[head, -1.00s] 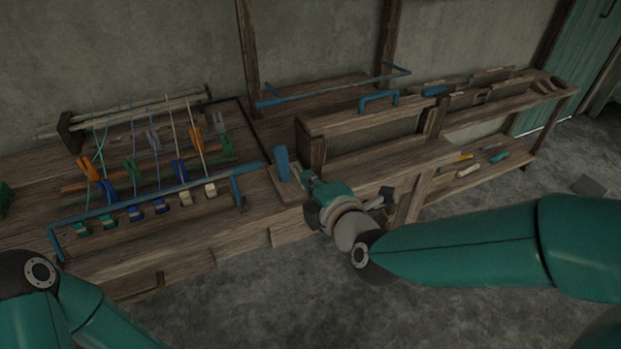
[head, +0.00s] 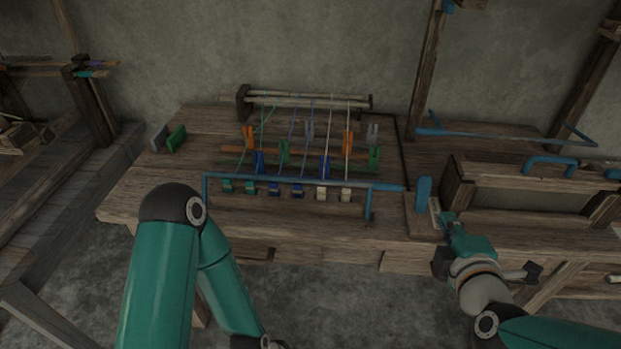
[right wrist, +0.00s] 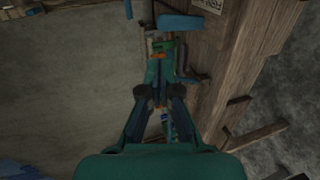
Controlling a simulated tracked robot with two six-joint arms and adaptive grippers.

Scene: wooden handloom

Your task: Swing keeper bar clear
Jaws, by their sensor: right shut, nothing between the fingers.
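A long blue bar (head: 290,181) spans the front of the loom, above a row of coloured clips. Its right end lies close to an upright blue block (head: 424,194), which also shows in the right wrist view (right wrist: 181,22). My right gripper (head: 442,217) is shut and empty, just right of and in front of that block, by a small pale piece on the bench. In the right wrist view the shut fingers (right wrist: 161,47) point toward the block; whether they touch the pale piece I cannot tell.
Coloured threads and pegs (head: 310,135) stand on the bench behind the bar. A wooden box frame with a blue handle (head: 550,162) is right of my right gripper. Another blue rod (head: 490,134) lies behind it. Floor in front is clear.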

